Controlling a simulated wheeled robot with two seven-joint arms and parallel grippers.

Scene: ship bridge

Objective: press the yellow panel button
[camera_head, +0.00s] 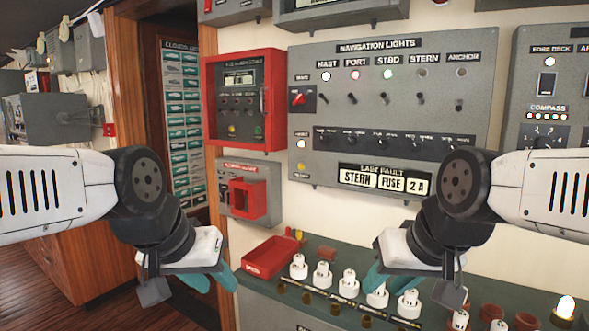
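The navigation lights panel (455,45) is a grey box on the wall in front of me. A small round yellow button (301,168) sits low on its left edge, below a white round lamp or button. Another yellow round spot (232,129) shows in the red-framed box to the left. My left gripper (212,281) hangs below the red-framed box, its teal fingers apart and empty. My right gripper (388,280) is over the bench, below and right of the yellow button, its teal fingers apart with nothing visibly held. Neither gripper touches the panel.
A green bench top (325,245) carries several white fuse-like parts, a rod and a red tray (270,257). A red-fronted small box (247,198) juts from the wall. More panels stand at right. The wall before the panel's left edge is clear.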

